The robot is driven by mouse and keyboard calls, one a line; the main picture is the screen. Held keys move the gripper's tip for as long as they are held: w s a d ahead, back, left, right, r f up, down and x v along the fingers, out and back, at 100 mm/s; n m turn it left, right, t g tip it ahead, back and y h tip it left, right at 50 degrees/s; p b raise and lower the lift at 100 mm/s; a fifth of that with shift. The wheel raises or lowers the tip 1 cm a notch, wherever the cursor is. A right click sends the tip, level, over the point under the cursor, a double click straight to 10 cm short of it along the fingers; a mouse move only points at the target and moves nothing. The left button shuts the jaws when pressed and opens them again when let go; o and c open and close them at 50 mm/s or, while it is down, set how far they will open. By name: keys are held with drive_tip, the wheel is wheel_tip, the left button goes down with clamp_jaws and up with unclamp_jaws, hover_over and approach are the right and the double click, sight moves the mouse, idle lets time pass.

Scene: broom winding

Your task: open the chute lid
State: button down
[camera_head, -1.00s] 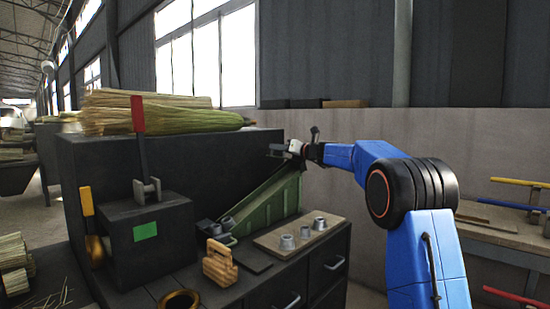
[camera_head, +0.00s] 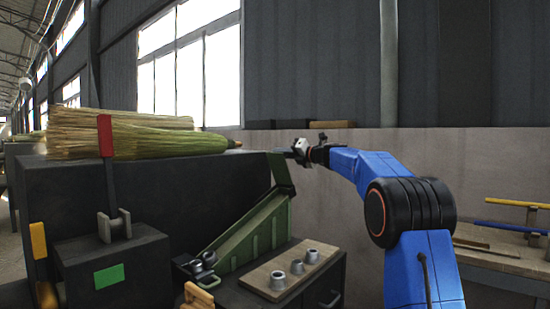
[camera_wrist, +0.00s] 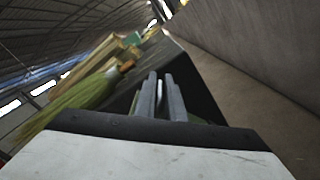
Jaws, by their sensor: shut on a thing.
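The green chute (camera_head: 245,235) slopes down to the left beside the dark cabinet. A green plate, which looks like the chute lid (camera_head: 281,172), stands tilted up at the chute's upper end. My gripper (camera_head: 300,151) is at the top edge of this lid. In the wrist view my gripper's fingers (camera_wrist: 164,97) are close together with a thin pale piece between them. This seems to be the lid's edge or handle, mostly hidden by the fingers.
A straw broom (camera_head: 130,140) lies on top of the dark cabinet (camera_head: 165,195). A red lever (camera_head: 105,136) stands at the left. A board with metal cups (camera_head: 290,270) is right of the chute. A grey wall is behind my arm.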

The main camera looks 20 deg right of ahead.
drive_tip(key=shift+w+d+f, duration=0.1)
drive_tip(key=shift+w+d, duration=0.4)
drive_tip(key=shift+d, duration=0.2)
drive_tip(key=shift+w+d+f, duration=0.1)
drive_tip(key=shift+w+d, duration=0.4)
drive_tip(key=shift+d, duration=0.15)
drive_tip(key=c, duration=1.8)
unclamp_jaws()
drive_tip(key=shift+d, duration=0.1)
drive_tip(key=shift+c, duration=0.2)
drive_tip(key=shift+s+r, duration=0.1)
drive_tip(key=v, duration=1.7)
drive_tip(key=shift+d, duration=0.1)
